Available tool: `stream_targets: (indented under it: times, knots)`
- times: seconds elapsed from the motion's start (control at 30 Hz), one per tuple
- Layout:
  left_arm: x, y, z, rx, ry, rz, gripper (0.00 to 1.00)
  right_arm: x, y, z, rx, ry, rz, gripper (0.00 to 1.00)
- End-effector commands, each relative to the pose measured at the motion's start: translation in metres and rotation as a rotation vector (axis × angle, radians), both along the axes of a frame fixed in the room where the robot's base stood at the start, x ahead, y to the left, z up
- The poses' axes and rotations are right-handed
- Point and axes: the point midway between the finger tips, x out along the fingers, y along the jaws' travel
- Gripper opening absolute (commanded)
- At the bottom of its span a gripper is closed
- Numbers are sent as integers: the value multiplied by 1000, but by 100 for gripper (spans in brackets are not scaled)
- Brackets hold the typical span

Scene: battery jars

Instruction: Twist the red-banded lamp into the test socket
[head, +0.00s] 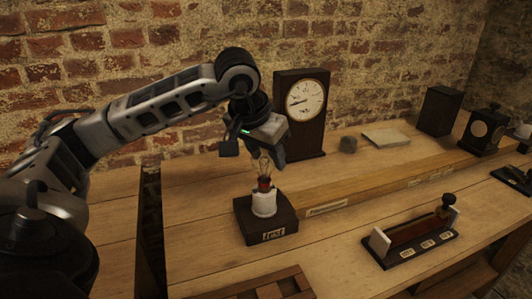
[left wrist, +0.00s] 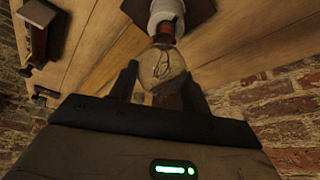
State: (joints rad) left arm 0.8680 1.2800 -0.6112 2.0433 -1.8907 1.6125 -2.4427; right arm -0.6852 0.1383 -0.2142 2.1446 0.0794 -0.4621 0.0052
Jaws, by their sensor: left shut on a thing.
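The lamp is a clear glass bulb (head: 264,166) with a red band at its base. It stands upright at the white test socket (head: 264,203) on a dark block labelled "test" (head: 266,225). My left gripper (head: 266,157) comes down from above, its fingers on either side of the glass. In the left wrist view the bulb (left wrist: 162,66) sits between the two fingertips (left wrist: 160,84), with the red band against the white socket (left wrist: 167,10). How deep the lamp's base sits in the socket is hidden. My right gripper is not in view.
A wooden clock (head: 304,110) stands behind the socket. A raised wooden ledge (head: 350,194) with labels runs along the bench. A slider device (head: 410,238) is at front right. A slotted wooden rack (head: 270,286) is at the front edge. Dark boxes (head: 438,110) stand at back right.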

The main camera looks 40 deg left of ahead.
Motion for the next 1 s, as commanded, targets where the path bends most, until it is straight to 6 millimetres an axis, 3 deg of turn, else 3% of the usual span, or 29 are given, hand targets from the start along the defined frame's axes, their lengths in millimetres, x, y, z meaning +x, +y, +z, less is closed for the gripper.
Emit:
stream_targets:
  times: [1.0]
  knots:
    - [0,0,-12,0,0,0,20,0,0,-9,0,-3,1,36]
